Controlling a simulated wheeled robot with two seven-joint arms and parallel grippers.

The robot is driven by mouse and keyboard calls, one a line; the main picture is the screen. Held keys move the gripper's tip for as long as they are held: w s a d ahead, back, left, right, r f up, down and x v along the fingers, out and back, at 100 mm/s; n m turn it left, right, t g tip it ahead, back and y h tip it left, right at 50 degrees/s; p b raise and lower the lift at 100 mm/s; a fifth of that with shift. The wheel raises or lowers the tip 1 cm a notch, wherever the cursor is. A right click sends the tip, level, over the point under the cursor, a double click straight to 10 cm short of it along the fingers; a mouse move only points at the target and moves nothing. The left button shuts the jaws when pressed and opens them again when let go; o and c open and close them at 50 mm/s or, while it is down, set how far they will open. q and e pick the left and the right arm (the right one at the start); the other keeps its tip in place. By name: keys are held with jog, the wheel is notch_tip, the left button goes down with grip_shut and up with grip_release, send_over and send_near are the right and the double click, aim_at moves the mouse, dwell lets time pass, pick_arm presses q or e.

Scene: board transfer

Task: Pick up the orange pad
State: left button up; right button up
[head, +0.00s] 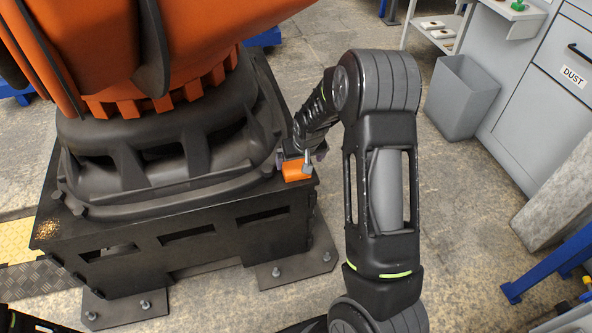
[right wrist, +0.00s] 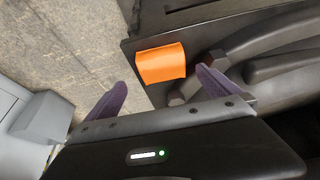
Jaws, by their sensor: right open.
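The orange pad (head: 296,171) lies on the right corner of the black base of a large orange machine. It also shows in the right wrist view (right wrist: 161,64), near the edge of the dark surface. My right gripper (head: 300,158) is at the pad, and its arm partly covers the view of it from the head. In the right wrist view its two purple fingers (right wrist: 162,92) are spread wide and empty, with the pad ahead of them, roughly between their tips. My left gripper does not show clearly in the head view.
The black machine base (head: 190,230) has bolts and a raised round body beside the pad. A grey bin (head: 461,97) and a cabinet labelled DUST (head: 545,75) stand at the right. A blue frame (head: 548,268) is at lower right. Bare floor lies between.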

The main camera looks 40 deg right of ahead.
aim_at(296, 167)
jog(key=shift+a+b+x, duration=0.2)
jog(key=shift+b+x, duration=0.1)
jog(key=shift+x, duration=2.3)
jog(key=shift+c, duration=0.4)
jog(key=c, duration=1.2)
jog(key=shift+r, duration=0.15)
notch_tip(296, 167, up, 10)
jog(key=p, duration=0.1)
